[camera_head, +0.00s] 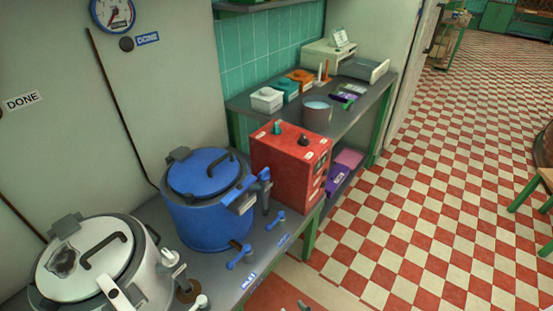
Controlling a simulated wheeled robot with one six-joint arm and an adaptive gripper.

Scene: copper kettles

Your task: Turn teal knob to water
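A red box (291,170) stands on the grey counter, to the right of the blue kettle. A small teal knob (277,128) sits upright on the left part of its top. A darker knob (303,139) sits to its right on the same top. Small pale labels lie around the knobs, but their words are too small to read, so I cannot tell which mark the teal knob points to. No gripper can be made out. A small grey piece shows at the bottom edge, and I cannot tell what it is.
A blue kettle (205,215) and a white kettle (100,270) stand on the counter (215,270) at the left. Small blue taps (276,220) are at its front. A shelf behind bears tubs, a grey pot (317,115) and a pale machine.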

